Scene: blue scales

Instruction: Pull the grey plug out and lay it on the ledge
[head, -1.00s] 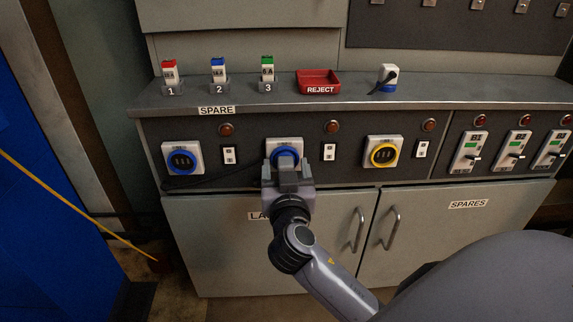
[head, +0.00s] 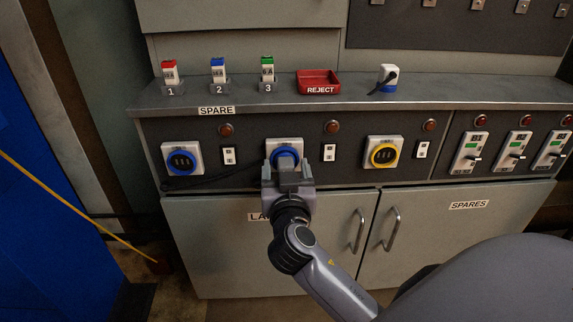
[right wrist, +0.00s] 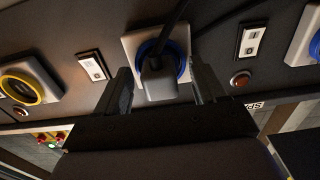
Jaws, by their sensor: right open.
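The grey plug (head: 287,154) sits in the middle socket (head: 272,145), which has a white plate and blue ring. In the right wrist view the plug (right wrist: 158,84) is large, with a black cable leaving it. My right gripper (head: 288,174) is open in front of that socket. Its fingers (right wrist: 163,86) show on either side of the plug, with gaps, and are not closed on it. The ledge (head: 445,92) runs above the socket panel. My left gripper is not in view.
The ledge holds three numbered blocks (head: 219,70), a red REJECT tray (head: 318,88) and a white-and-blue device (head: 389,73) with a black part. Bare ledge lies right of it. A blue socket (head: 182,160) and a yellow-ringed one (head: 384,153) flank the middle socket.

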